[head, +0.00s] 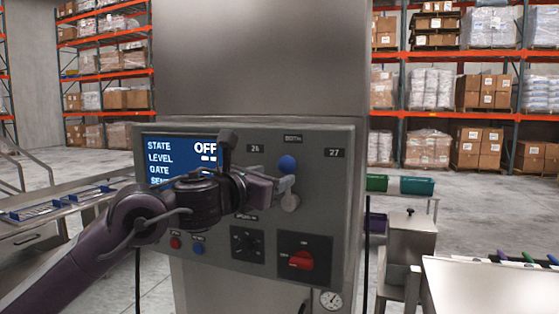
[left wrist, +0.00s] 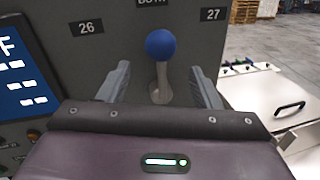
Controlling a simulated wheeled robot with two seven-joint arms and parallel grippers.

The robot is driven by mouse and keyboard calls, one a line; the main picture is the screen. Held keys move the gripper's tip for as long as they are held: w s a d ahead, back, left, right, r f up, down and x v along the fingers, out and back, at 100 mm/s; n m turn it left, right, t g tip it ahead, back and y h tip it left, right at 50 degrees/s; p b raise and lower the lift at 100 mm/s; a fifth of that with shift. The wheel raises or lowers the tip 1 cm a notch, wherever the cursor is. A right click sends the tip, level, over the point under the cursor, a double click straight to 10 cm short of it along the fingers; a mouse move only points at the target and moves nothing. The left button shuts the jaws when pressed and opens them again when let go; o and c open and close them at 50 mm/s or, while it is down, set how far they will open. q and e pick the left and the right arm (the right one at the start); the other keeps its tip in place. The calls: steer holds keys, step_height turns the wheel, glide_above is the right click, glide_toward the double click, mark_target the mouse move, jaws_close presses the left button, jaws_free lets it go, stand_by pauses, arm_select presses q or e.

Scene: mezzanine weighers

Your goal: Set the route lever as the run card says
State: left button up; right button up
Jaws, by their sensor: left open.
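The route lever (head: 287,164) has a blue ball knob on a pale stem and stands upright on the grey control panel (head: 345,180), below the label BOTH and between labels 26 and 27. In the left wrist view the lever (left wrist: 160,45) stands between the two fingers of my left gripper (left wrist: 160,72). The fingers are open, with a gap on each side of the stem. In the head view my left gripper (head: 284,186) is at the lever, just below the ball, and hides part of the stem. My right gripper is not in view. No run card is recognisable.
A blue display (head: 180,150) reads STATE OFF; my arm covers part of it. Below are red (head: 175,243) and blue (head: 197,248) buttons, a black dial (head: 246,243) and a red rotary switch (head: 301,261). A conveyor (head: 60,210) is left, a metal table (head: 490,285) right.

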mark_target(282, 167)
arm_select(q)
steer(key=shift+s+r, duration=0.15)
steer(key=shift+r, duration=0.45)
steer(key=shift+d+r+m+p, duration=0.1)
steer(key=shift+m+p, duration=0.2)
steer(key=shift+p, duration=0.05)
steer(key=p+x, duration=0.1)
steer(key=x, duration=0.1)
steer(key=shift+w+d+r+p, duration=0.1)
steer(key=shift+w+r+p, duration=0.15)
steer(key=shift+p, duration=0.1)
steer(key=p+x, duration=0.1)
steer(key=x, duration=0.3)
steer(key=shift+s+f+p, duration=0.1)
steer(key=shift+f+p, duration=0.05)
steer(key=shift+p, duration=0.25)
steer(key=shift+w+d+f, duration=0.1)
steer(key=shift+w+d, duration=0.05)
steer(key=shift+w, duration=0.2)
jaws_close()
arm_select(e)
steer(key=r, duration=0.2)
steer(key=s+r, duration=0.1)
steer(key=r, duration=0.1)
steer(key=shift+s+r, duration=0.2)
